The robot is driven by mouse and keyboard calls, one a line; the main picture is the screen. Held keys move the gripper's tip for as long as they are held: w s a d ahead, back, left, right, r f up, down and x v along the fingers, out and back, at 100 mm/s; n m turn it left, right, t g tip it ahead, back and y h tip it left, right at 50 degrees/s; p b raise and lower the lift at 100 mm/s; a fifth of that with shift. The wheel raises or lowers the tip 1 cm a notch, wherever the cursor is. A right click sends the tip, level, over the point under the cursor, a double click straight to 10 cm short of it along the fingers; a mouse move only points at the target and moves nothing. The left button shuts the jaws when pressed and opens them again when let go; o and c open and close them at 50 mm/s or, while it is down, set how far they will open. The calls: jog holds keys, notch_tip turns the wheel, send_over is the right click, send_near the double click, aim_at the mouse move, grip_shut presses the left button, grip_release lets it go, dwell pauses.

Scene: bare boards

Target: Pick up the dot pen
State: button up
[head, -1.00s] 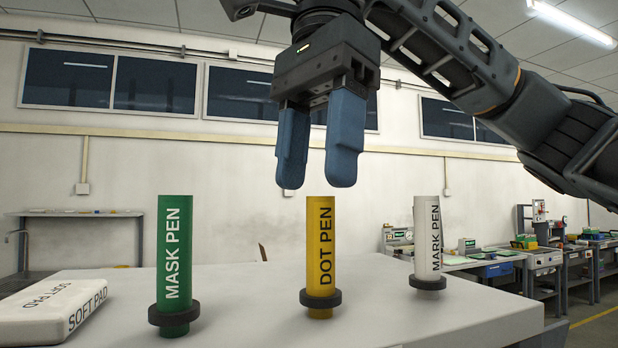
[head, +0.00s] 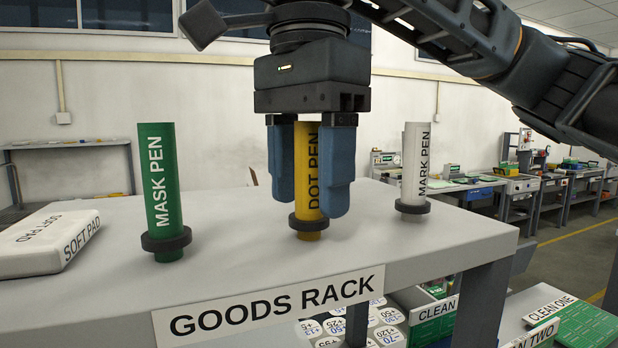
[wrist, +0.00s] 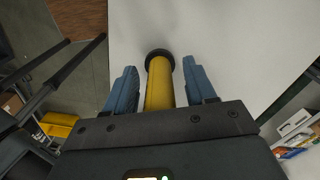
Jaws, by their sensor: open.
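The yellow dot pen (head: 312,172) stands upright on the grey rack top, with a dark ring near its base. My gripper (head: 310,205) points down around it, one blue finger on each side and the palm just above its top. In the wrist view the dot pen (wrist: 160,85) lies between the two fingers (wrist: 160,85), with a visible gap on each side. The jaws are open and do not grip it. The right finger partly covers the pen's edge in the head view.
The green mask pen (head: 161,190) stands to the left and the white mark pen (head: 415,165) to the right. A white soft pad (head: 40,245) lies at the far left. The goods rack (head: 250,270) has a front edge with a label. Its top is otherwise clear.

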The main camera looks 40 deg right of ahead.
grip_shut()
dwell(0.4)
